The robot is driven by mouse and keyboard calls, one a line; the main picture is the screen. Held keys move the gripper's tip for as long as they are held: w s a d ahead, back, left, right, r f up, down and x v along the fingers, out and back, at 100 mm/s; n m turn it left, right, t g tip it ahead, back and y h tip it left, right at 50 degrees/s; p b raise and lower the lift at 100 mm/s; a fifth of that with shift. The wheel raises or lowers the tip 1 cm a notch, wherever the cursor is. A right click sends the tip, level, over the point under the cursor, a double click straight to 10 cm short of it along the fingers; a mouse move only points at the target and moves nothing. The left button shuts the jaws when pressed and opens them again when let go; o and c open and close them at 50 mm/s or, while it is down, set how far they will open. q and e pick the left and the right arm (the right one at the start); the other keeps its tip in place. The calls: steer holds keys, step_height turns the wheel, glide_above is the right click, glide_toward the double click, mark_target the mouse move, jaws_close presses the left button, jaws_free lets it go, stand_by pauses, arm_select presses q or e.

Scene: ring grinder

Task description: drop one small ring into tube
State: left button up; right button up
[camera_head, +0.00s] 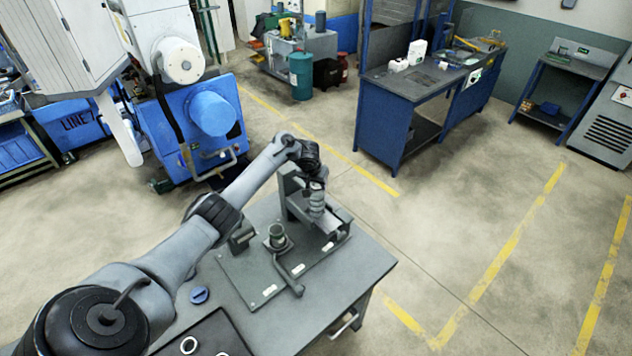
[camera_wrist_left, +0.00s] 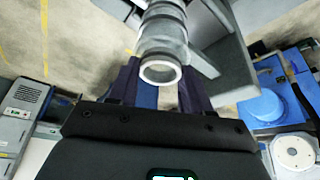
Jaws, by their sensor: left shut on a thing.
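My left gripper (camera_head: 317,184) reaches from the left over the fixture at the far right of the grey bench. In the left wrist view its two dark fingers (camera_wrist_left: 158,85) close around a pale ring-shaped end (camera_wrist_left: 160,71). A ribbed, grey, see-through tube (camera_wrist_left: 164,32) lines up behind that end. I cannot tell clearly where the ring stops and the tube begins. In the head view the ribbed tube (camera_head: 317,204) stands just below the gripper. My right gripper is not in view.
The grey bench (camera_head: 345,268) carries a base plate (camera_head: 243,272) with a dark green cup (camera_head: 277,238) and a bent lever (camera_head: 290,275). A blue disc (camera_head: 199,295) lies near the dark tray (camera_head: 222,333). A blue machine (camera_head: 200,120) stands behind. The bench's right front is clear.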

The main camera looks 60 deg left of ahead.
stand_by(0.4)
arm_select(q)
steer(key=o, duration=1.2)
steer(key=shift+c, duration=0.2)
steer(key=shift+o, duration=0.4)
steer(key=o, duration=0.3)
steer(key=shift+r+p, duration=3)
steer(key=shift+r, duration=0.5)
